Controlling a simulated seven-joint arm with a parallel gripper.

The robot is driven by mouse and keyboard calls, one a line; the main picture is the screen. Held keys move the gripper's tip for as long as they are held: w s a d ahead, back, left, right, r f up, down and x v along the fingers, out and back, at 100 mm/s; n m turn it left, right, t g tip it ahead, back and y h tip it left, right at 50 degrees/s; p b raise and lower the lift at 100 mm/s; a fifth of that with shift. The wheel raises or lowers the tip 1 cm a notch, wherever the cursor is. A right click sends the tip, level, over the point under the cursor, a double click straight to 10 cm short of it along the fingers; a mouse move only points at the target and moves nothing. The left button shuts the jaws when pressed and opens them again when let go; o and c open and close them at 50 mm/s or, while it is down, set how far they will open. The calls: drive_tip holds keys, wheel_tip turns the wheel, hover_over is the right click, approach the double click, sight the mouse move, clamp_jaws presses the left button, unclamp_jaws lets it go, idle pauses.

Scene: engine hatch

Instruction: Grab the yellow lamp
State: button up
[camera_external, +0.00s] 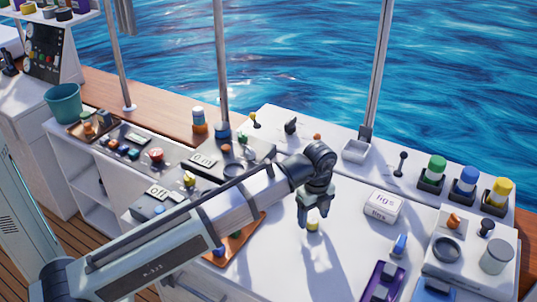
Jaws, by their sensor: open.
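A yellow-capped cylinder, which looks like the yellow lamp (499,190), stands upright in a dark holder at the far right of the white counter. It is the right end of a row with a similar blue one (466,180) and a green one (434,170). My gripper (314,222) points down over the middle of the counter, open, well to the left of that row. A small yellow-and-white object (313,226) is directly below or between its fingertips; I cannot tell whether they touch it.
A white box marked "figs" (381,208) lies between my gripper and the lamp row. A grey cylinder (496,257) and a purple device (382,282) are at the lower right. Control panels (205,160) crowd the left. Metal posts (377,70) rise along the water side.

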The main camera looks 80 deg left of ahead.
drive_tip(key=shift+f, duration=1.4)
drive_tip(key=shift+c, duration=0.3)
drive_tip(key=c, duration=1.1)
